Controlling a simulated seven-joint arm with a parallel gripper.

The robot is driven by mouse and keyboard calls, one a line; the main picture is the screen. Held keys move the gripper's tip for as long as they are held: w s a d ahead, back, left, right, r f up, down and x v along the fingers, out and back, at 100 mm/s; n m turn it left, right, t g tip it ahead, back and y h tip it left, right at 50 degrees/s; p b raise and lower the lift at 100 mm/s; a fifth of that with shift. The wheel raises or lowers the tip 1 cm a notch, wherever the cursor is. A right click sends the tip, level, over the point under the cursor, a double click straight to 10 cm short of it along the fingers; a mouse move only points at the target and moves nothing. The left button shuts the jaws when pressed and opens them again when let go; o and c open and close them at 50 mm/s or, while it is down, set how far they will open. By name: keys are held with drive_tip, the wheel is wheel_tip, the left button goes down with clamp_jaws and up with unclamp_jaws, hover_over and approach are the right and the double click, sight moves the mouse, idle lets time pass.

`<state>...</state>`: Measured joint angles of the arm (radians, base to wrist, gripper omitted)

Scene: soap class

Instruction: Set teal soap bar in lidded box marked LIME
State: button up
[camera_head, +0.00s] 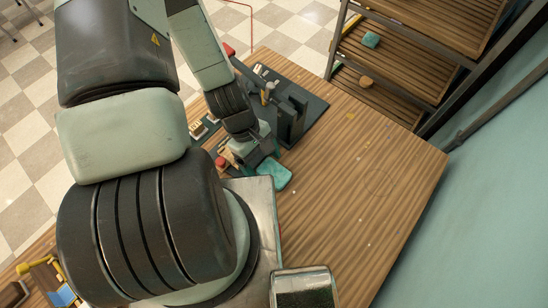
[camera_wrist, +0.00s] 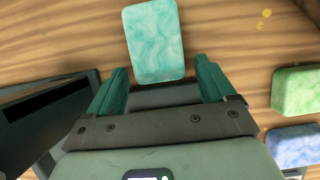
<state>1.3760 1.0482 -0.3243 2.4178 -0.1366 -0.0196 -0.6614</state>
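The teal soap bar (camera_wrist: 153,42), marbled with pale streaks, lies on the wooden table at the top middle of the wrist view. My gripper (camera_wrist: 159,74) is open and empty, its two teal fingers spread on either side of the bar's near end. I cannot tell the height of the fingers over the table. In the head view a teal block (camera_head: 273,173), seemingly the same bar, lies beside the end of my arm; the fingers are hard to make out there. I cannot make out a lidded box or a LIME label in either view.
A green bar (camera_wrist: 298,92) and a blue bar (camera_wrist: 296,146) lie right of my gripper. A dark stand (camera_head: 290,112) is behind the arm. The shelf rack (camera_head: 404,55) holds another teal bar (camera_head: 370,39) and a tan bar (camera_head: 366,81). The table's right side is clear.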

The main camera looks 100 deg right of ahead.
drive_tip(key=c, duration=1.1)
drive_tip(key=shift+r, duration=0.15)
wheel_tip(320, 180, up, 10)
